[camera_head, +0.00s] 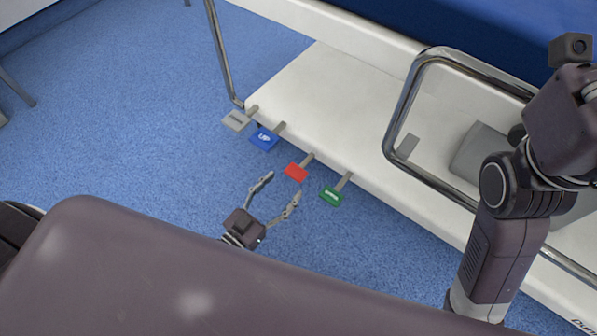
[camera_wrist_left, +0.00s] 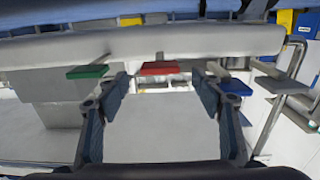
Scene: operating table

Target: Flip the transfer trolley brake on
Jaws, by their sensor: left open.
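Several foot pedals stick out from the edge of the trolley's white base (camera_head: 330,110): a grey one (camera_head: 236,120), a blue one (camera_head: 264,139), a red one (camera_head: 296,172) and a green one (camera_head: 331,196). My left gripper (camera_head: 282,187) is open and empty, with its fingers pointing at the red pedal and apart from it. In the left wrist view, the red pedal (camera_wrist_left: 160,68) lies ahead, between the open fingers (camera_wrist_left: 160,82). The green pedal (camera_wrist_left: 87,72) is to the left there and the blue pedal (camera_wrist_left: 235,87) to the right. My right gripper is not in view.
A chrome rail (camera_head: 405,100) rises at the trolley's side, near my right arm. A metal leg (camera_head: 224,55) stands by the grey pedal. The blue floor (camera_head: 130,110) left of the pedals is clear. A blue mattress (camera_head: 480,25) lies above.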

